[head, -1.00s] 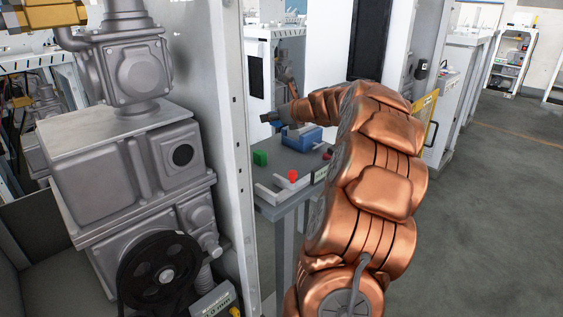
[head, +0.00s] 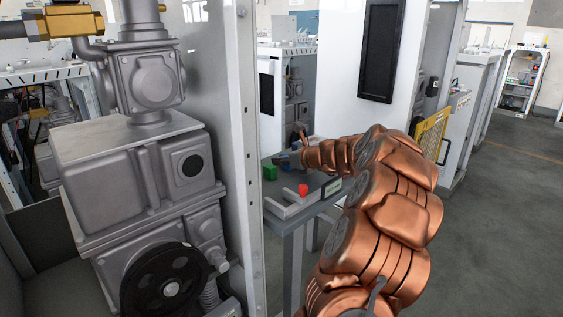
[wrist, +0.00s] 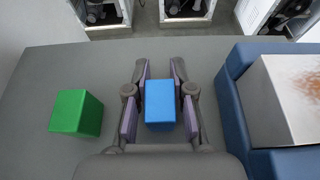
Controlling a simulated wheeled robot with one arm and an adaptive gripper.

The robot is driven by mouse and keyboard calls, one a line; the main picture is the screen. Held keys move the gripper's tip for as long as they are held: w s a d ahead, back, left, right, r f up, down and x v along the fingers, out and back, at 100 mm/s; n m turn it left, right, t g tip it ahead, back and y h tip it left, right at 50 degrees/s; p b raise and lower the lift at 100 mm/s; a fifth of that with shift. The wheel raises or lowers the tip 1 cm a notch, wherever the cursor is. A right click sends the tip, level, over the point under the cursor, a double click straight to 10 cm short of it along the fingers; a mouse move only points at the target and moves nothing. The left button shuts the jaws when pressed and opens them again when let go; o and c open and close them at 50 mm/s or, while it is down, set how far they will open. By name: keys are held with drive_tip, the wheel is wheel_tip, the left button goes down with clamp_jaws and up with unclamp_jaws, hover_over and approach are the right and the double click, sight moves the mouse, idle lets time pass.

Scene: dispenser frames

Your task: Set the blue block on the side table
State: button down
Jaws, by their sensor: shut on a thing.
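The blue block (wrist: 160,103) is between the two fingers of my gripper (wrist: 160,95) in the wrist view, and the gripper is shut on it. It is over the grey table top (wrist: 60,150); I cannot tell whether it touches the surface. In the head view my gripper (head: 284,160) is small and low over the grey table (head: 285,213), partly hidden by my copper arm. I cannot make out the blue block there.
A green block (wrist: 77,113) stands to the left of my gripper. A blue holder (wrist: 238,75) with a metal block (wrist: 290,100) is close on the right. A red object (head: 303,189) is near the table's front. A tall grey post (head: 247,150) stands left of the table.

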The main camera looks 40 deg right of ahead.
drive_tip(key=shift+f, duration=0.15)
drive_tip(key=c, duration=1)
unclamp_jaws()
drive_tip(key=shift+r, duration=0.2)
drive_tip(key=p+v, duration=0.1)
drive_tip(key=v, duration=1.1)
drive_tip(key=shift+r, duration=0.1)
